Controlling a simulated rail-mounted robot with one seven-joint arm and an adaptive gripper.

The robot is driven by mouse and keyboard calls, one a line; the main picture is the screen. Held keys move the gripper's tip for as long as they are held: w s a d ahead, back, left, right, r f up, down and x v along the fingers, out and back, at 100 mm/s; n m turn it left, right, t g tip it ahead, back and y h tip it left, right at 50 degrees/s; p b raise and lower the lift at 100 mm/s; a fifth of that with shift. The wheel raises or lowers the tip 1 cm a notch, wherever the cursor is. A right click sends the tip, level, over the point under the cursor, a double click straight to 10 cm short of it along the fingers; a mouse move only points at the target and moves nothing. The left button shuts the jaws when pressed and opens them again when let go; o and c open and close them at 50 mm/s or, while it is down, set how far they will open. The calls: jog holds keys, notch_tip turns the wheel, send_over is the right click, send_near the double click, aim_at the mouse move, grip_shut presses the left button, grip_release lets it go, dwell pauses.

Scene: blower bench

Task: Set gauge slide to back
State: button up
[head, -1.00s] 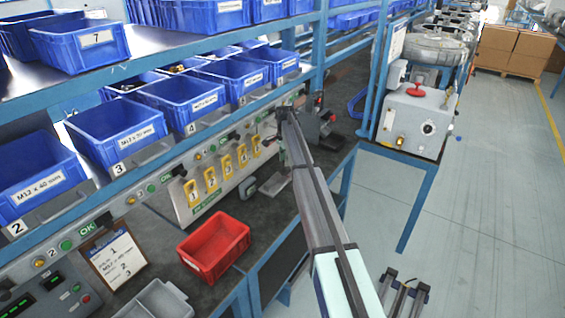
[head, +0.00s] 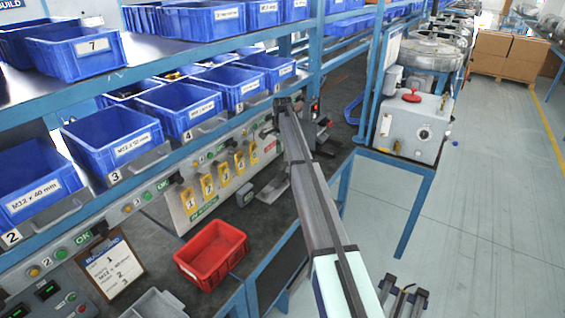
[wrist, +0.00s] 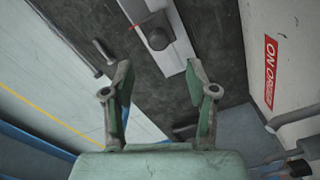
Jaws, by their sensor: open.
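In the wrist view, a pale metal rail (wrist: 176,57) with a dark rounded knob (wrist: 157,37) on it lies on the dark bench top; it looks like the gauge slide. My gripper (wrist: 161,78) is open and empty. Its two green fingers point toward the rail, with the knob ahead of the gap between them and apart from both fingertips. In the head view my arm reaches over the bench, and its far end hides the gripper. I cannot tell the slide's set position from these views.
A panel with yellow numbered tags (head: 223,180) stands along the bench back, below blue bins (head: 180,105). A red tray (head: 211,254) sits near the front edge. A grey machine box (head: 412,125) stands to the right. In the wrist view, a white panel with a red label (wrist: 269,72) is at right.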

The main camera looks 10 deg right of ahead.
notch_tip(320, 180, up, 6)
jog(key=shift+f, duration=0.25)
